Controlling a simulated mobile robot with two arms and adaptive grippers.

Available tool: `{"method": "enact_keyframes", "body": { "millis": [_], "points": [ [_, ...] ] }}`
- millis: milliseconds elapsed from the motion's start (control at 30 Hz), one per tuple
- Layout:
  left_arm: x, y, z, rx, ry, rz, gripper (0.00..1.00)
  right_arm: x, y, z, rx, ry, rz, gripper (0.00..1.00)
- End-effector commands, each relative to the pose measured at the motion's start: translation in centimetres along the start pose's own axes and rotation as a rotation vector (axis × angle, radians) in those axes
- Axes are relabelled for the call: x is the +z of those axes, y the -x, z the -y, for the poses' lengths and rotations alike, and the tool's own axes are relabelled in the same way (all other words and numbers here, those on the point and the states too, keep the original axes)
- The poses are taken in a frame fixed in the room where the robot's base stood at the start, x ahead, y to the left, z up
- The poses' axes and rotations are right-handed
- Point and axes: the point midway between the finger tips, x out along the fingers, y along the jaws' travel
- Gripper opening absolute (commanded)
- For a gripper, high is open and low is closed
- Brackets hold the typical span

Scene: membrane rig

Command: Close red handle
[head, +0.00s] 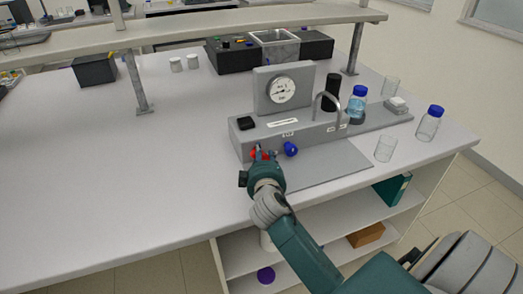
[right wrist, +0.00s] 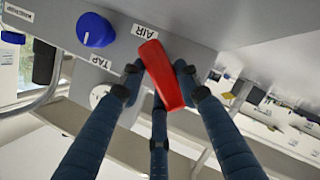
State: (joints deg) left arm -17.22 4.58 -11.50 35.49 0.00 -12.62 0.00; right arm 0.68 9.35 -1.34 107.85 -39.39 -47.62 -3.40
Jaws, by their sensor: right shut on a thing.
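The red handle (head: 257,153) is on the front face of the grey membrane rig (head: 243,140), left of a blue knob (head: 291,148). In the right wrist view the red handle (right wrist: 163,75) sits beside the AIR label (right wrist: 144,32), slanting across the picture between the fingers. The blue knob (right wrist: 95,30) is near the TAP label (right wrist: 101,62). My right gripper (head: 264,160) is at the handle; its dark fingers (right wrist: 158,82) are shut on it, one on each side and one behind. The handle's pivot is partly hidden. My left gripper is not in view.
A pressure gauge (head: 281,90) stands on the rig, with a bent metal tap (head: 318,104) to its right. Glass bottles with blue caps (head: 357,102) and beakers (head: 386,148) stand at the right. The bench's left part (head: 120,185) is clear.

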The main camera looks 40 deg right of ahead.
Motion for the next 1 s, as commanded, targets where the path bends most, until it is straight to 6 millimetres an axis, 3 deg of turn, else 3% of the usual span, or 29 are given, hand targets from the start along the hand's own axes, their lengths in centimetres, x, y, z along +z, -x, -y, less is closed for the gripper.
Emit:
{"method": "enact_keyframes", "body": {
  "millis": [33, 500, 1000],
  "points": [
    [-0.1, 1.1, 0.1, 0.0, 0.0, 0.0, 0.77, -0.3, 0.2, -0.4, -0.02, -0.046, 0.001, 0.06],
    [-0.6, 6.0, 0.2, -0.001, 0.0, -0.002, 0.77, 0.1, 0.0, -0.7, -0.188, -0.452, 0.001, 0.06],
    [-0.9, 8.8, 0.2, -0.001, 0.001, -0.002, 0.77, 0.6, -0.3, -0.5, -0.311, -0.751, -0.001, 0.06]
  ]
}}
